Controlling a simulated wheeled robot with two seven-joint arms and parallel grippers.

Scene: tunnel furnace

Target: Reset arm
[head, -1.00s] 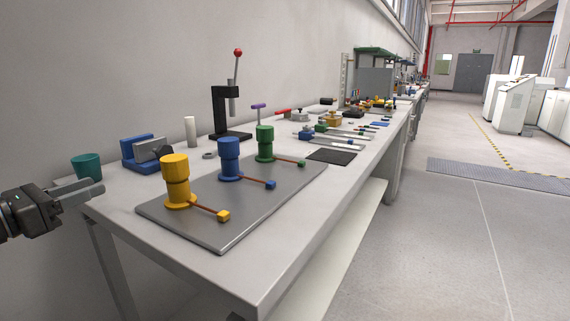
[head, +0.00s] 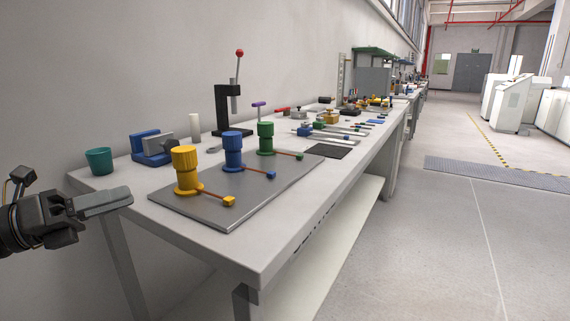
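My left gripper (head: 104,202) comes in from the left edge. Its fingers point right, in front of the near left corner of the workbench (head: 225,250). The fingers overlap in this view, so whether they are open or shut cannot be told. Nothing shows held in them. A green cup (head: 99,161) stands on the bench corner just behind and above the gripper, apart from it in the picture. My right gripper is not in view.
A grey plate (head: 235,207) bears yellow (head: 187,171), blue (head: 233,152) and green (head: 265,138) cylinders with handles. A blue vise (head: 152,148) and a black press (head: 229,110) stand behind. The floor (head: 440,245) at right is clear.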

